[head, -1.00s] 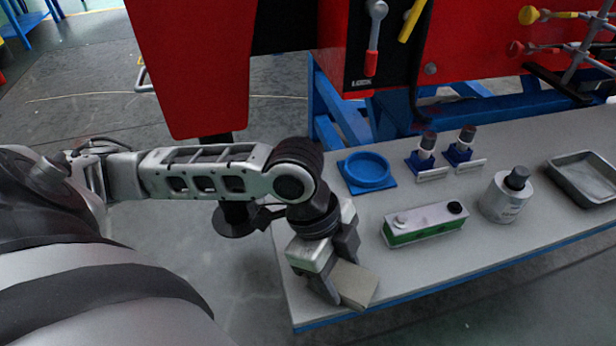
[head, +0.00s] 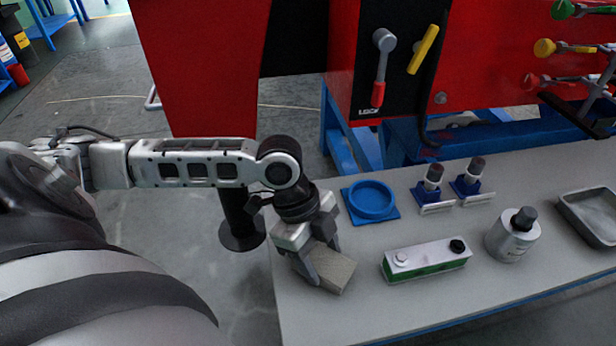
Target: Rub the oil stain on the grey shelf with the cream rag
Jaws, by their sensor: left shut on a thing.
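My left gripper (head: 322,265) is at the left end of the grey shelf (head: 420,315), pointing down. It is shut on the cream rag (head: 336,274), a block-like beige piece at the fingertips. The rag is low over the shelf top; I cannot tell whether it touches. No oil stain shows on the bare parts of the shelf; the gripper and rag hide some of the surface. My right gripper is not in view.
On the shelf stand a blue round holder (head: 370,200), a green and white box (head: 427,262), a grey bottle (head: 512,235), two blue-based fittings (head: 430,190) and a metal tray (head: 592,215). A red panel (head: 490,60) with levers rises behind. The front strip is clear.

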